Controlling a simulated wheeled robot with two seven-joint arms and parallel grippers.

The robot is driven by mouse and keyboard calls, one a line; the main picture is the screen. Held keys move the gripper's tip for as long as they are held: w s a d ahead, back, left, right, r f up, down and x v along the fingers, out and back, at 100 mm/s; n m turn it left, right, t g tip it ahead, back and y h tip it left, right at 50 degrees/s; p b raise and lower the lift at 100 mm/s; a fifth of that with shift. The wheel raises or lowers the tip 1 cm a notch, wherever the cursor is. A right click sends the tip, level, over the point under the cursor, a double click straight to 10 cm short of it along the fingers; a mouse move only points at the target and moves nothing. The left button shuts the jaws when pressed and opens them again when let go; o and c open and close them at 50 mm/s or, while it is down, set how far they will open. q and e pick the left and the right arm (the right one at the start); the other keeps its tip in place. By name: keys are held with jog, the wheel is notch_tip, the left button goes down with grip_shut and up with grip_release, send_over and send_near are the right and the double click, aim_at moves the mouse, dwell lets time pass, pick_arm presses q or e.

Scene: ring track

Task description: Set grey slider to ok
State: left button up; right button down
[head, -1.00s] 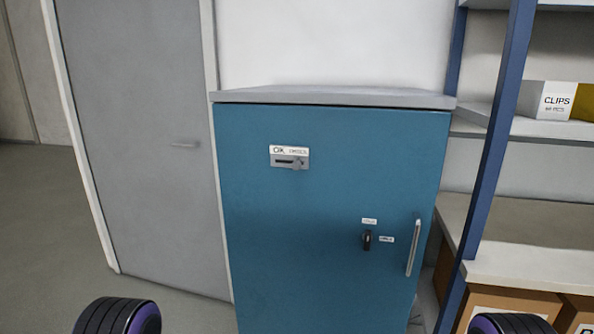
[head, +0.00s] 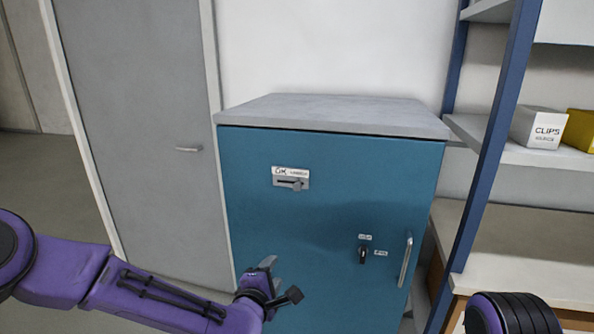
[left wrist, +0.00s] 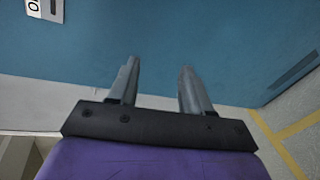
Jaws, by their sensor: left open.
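The grey slider (head: 297,185) sits in a dark slot on a small pale plate on the upper front of the blue cabinet (head: 330,215). Its knob is toward the right part of the slot. The "OK" label (head: 280,170) is above the slot's left end; the label to its right is too small to read. My left gripper (head: 285,279) is open and empty, below the slider and in front of the cabinet. In the left wrist view its two fingers (left wrist: 158,68) are apart, and part of the slider's plate (left wrist: 45,10) shows at the top left. My right gripper is out of view.
A rotary switch (head: 363,255) and a vertical handle (head: 405,260) are on the cabinet's lower right. A grey door (head: 150,120) stands left. A shelf with a blue post (head: 490,160) and a CLIPS box (head: 540,127) is right. The cabinet front around the slider is clear.

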aim_at(296, 189)
pick_arm(q)
jog(key=w+d+r+n+t, duration=0.1)
jog(key=w+r+n+t, duration=0.1)
jog(key=r+n, duration=0.45)
jog(key=w+d+r+n+t, duration=0.1)
jog(key=w+d+r+n, duration=0.15)
jog(key=r+n, duration=0.4)
jog(key=shift+m+h, duration=0.4)
jog(key=shift+m, duration=0.5)
jog(key=w+p, duration=0.1)
jog(key=w, duration=0.2)
jog(key=w+r+p, duration=0.1)
jog(key=w, duration=0.2)
jog(key=w+d+p, duration=0.1)
jog(key=w+p, duration=0.1)
jog(key=w, duration=0.1)
jog(key=shift+w+r, duration=0.2)
jog(key=shift+r, duration=0.05)
jog(key=shift+w+f, duration=0.1)
jog(key=shift+w, duration=0.25)
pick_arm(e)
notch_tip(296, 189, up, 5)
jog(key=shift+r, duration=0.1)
pick_arm(q)
grip_shut()
jog(key=shift+a, duration=0.1)
